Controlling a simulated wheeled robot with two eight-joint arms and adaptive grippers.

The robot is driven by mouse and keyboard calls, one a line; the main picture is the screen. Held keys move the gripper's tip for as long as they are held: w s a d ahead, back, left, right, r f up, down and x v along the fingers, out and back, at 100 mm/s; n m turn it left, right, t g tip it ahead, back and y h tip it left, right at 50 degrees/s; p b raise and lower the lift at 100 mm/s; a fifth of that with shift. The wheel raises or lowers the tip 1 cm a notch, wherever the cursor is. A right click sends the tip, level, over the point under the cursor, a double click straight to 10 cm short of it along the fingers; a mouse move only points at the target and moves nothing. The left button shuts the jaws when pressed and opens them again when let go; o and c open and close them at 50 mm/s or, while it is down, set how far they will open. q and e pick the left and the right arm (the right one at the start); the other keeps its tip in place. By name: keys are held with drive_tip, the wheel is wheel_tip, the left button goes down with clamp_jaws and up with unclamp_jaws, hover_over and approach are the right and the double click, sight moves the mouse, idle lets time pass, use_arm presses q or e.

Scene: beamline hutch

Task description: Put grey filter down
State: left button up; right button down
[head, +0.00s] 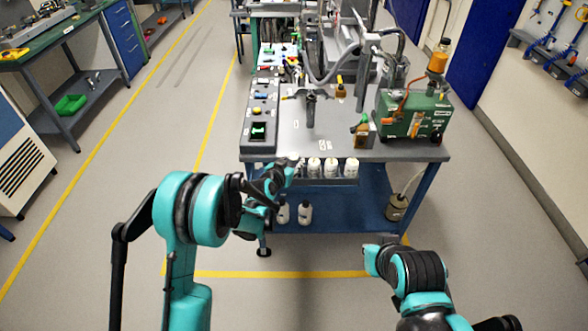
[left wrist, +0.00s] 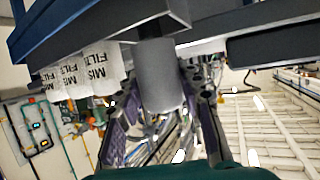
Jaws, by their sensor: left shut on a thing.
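My left gripper (head: 287,170) is at the front edge of the workbench, at the left end of a row of white filters (head: 331,167). In the left wrist view the gripper (left wrist: 165,95) is shut on the grey filter (left wrist: 158,78), a plain grey cylinder between its two fingers. The grey filter's upper end meets the dark rack edge, beside the white filters (left wrist: 92,70) with printed labels. I cannot tell whether it is seated in the rack. In the head view the gripper mostly hides it.
White bottles (head: 305,212) stand on the blue lower shelf (head: 350,210). A brown jug (head: 397,207) stands by the right leg. The floor before the bench is clear.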

use_arm(q)
wheel_tip(320, 180, down, 2)
drive_tip(key=shift+f, duration=0.1)
drive_tip(key=shift+b, duration=0.3)
drive_tip(key=shift+f, duration=0.15)
drive_tip(key=o, duration=1)
